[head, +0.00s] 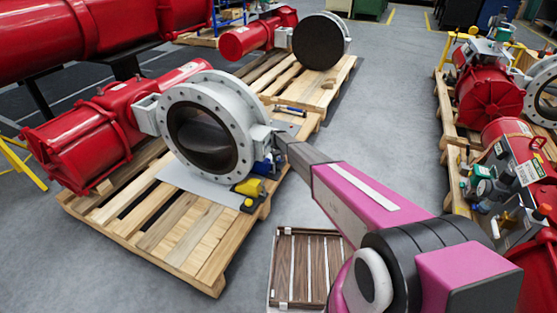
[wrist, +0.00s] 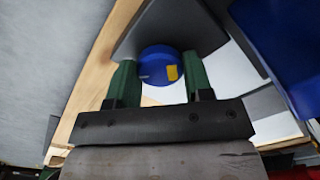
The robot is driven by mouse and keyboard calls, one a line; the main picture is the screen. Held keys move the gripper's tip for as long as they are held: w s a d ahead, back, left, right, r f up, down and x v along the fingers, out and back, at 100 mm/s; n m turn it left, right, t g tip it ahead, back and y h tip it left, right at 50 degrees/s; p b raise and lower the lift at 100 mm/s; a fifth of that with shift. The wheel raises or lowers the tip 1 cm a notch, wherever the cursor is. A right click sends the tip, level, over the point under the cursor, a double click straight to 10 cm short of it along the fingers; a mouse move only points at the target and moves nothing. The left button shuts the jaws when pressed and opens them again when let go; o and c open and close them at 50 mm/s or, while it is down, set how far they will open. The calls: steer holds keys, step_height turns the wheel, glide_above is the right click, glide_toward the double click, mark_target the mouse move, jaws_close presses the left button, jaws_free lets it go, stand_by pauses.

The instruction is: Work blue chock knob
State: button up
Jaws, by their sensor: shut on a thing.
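In the wrist view, the round blue knob (wrist: 156,61) has a yellow mark on its face and sits against a dark grey block (wrist: 190,25). My gripper (wrist: 160,82) has one green finger on each side of the knob and is shut on it. In the head view, my arm reaches from the lower right to the valve's right side, beside the wooden pallet's edge. I cannot make out the knob or my fingertips clearly there.
The grey flanged valve (head: 203,137) with its red actuator (head: 85,140) stands on a wooden pallet (head: 195,262). A larger blue object (wrist: 285,50) is close on the right in the wrist view. A slatted crate (head: 305,267) sits below my arm.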

mark_target(279, 159)
steer(key=m, duration=0.4)
steer(key=shift+m, duration=2.2)
steer(key=o, duration=0.9)
step_height(279, 159, up, 11)
steer(key=shift+f, duration=0.1)
